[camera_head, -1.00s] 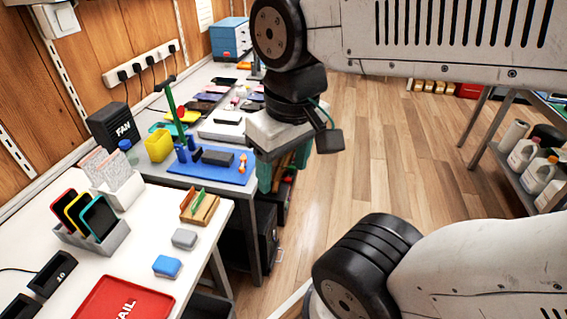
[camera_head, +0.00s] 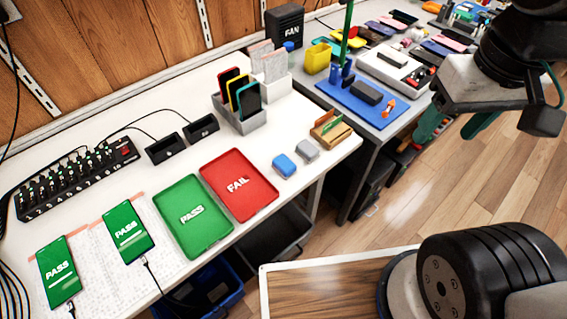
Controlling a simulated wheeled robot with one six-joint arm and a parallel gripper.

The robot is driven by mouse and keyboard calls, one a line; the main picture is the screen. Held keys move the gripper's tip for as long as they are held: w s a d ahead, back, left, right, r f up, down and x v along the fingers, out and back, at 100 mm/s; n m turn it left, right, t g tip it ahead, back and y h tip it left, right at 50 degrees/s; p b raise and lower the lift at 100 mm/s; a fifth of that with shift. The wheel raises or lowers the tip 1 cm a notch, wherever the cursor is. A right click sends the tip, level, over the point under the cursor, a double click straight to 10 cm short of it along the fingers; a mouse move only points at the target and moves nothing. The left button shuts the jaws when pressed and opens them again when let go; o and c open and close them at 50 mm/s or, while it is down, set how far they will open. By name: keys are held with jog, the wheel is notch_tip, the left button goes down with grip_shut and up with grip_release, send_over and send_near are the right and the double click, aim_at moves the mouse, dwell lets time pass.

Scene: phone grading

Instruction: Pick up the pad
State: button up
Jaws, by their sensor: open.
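A small blue pad (camera_head: 285,166) with a pale lower edge lies on the white table, beside the red FAIL tray. A small grey block (camera_head: 307,149) of similar size lies just behind it, to the right. I cannot tell from the view which one is meant by the pad. My gripper (camera_head: 456,128) hangs at the right, well away from both, above the floor and near the far table's edge. Its green fingers are apart and nothing shows between them. The arm hides part of it.
The red FAIL tray (camera_head: 239,185) and green PASS tray (camera_head: 193,216) lie left of the blocks. A wooden holder (camera_head: 329,130) and a grey phone rack (camera_head: 240,118) stand behind. Two green PASS phones (camera_head: 128,231) lie at the left. Bins sit below the table.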

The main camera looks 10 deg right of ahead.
jog(key=shift+o, duration=0.5)
jog(key=shift+a, duration=0.1)
jog(key=n+g, duration=0.1)
jog(key=n, duration=0.6)
send_over(284, 162)
jog(key=f, duration=2.4)
jog(key=shift+w+d, duration=0.1)
jog(key=shift+d, duration=0.1)
jog(key=f, duration=0.7)
jog(key=shift+a+f, duration=0.2)
jog(key=shift+f, duration=0.15)
jog(key=c, duration=1.2)
jog(key=shift+o, duration=0.2)
jog(key=shift+r, duration=0.15)
